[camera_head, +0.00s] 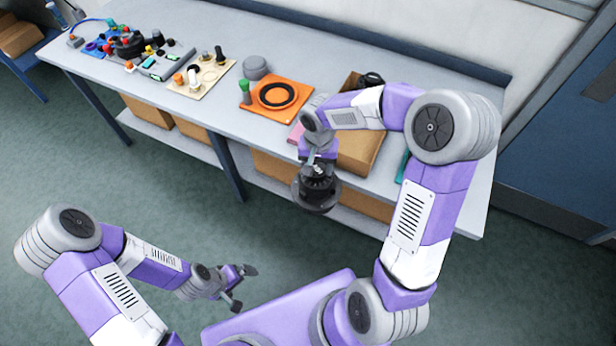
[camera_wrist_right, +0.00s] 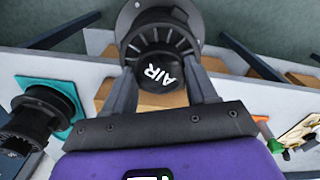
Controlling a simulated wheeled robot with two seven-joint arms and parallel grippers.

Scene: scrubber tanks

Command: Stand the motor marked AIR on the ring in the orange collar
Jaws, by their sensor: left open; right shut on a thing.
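The black motor marked AIR (camera_wrist_right: 160,72) is held between the two fingers of my right gripper (camera_wrist_right: 164,88), with its white lettering facing the wrist camera. In the head view the motor (camera_head: 316,190) hangs in front of the bench's front edge, above the floor. The orange collar (camera_head: 275,97) lies on the bench as a square orange plate with a black ring (camera_head: 276,95) in it. It is behind and left of my right gripper (camera_head: 318,168), well apart from the motor. My left gripper (camera_head: 238,286) is open and empty, low over the floor.
A grey cylinder (camera_head: 255,67) stands behind the orange plate. A cardboard box (camera_head: 358,150) is beside the right arm. A second black motor-like part (camera_wrist_right: 40,115) is by a teal plate (camera_wrist_right: 62,92). A beige plate (camera_head: 202,76) and several controls crowd the bench's left.

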